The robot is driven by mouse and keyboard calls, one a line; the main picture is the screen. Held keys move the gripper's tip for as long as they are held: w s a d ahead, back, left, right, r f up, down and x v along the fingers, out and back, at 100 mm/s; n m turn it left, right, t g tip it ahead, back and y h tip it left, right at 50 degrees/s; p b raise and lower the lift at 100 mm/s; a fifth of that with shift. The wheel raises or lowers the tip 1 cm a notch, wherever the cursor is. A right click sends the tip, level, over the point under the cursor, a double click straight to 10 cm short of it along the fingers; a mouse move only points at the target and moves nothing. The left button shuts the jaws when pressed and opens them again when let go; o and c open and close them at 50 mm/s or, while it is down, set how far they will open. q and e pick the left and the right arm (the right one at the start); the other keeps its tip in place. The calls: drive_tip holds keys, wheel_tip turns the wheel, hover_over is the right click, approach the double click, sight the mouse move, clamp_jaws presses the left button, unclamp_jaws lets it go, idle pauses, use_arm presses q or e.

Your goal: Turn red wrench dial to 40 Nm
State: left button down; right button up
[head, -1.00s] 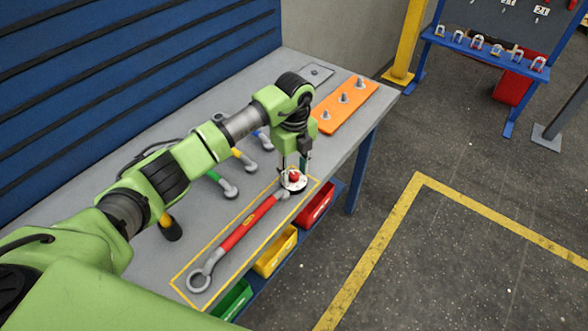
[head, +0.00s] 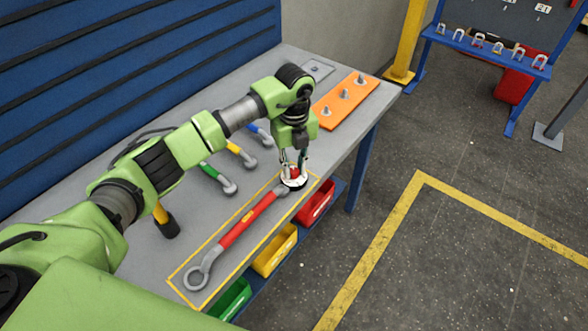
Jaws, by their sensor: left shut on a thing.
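The red wrench (head: 247,220) lies on the grey workbench inside a yellow outlined rectangle. Its ring end is at the near left. Its dial (head: 294,174), a white disc with a red knob on a dark base, is at the far right end. My left gripper (head: 294,168) points down over the dial and is shut on the red knob. The fingers partly cover the knob, and the scale marks are too small to read. My right gripper is not in view.
Green, yellow and blue-handled wrenches (head: 240,154) lie behind the red one, with a yellow-handled tool (head: 165,220) to the left. An orange plate with bolts (head: 345,100) lies at the right. Coloured bins (head: 275,250) sit below the bench's front edge.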

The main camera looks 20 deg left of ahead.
sight(294, 170)
use_arm(q)
drive_tip(key=m+b, duration=0.4)
drive_tip(key=m, duration=0.1)
drive_tip(key=shift+f+m, duration=0.15)
drive_tip(key=shift+m, duration=0.15)
drive_tip(key=m+b, duration=0.3)
drive_tip(key=m, duration=0.2)
drive_tip(key=m+b, duration=0.2)
drive_tip(key=m, duration=0.3)
drive_tip(key=shift+b, duration=0.4)
drive_tip(key=m+b, duration=0.2)
drive_tip(key=m, duration=0.3)
drive_tip(key=shift+r, duration=0.2)
drive_tip(key=shift+w, duration=0.1)
drive_tip(key=c, duration=1.8)
unclamp_jaws()
wheel_tip(294, 170, up, 12)
drive_tip(key=shift+r, duration=0.1)
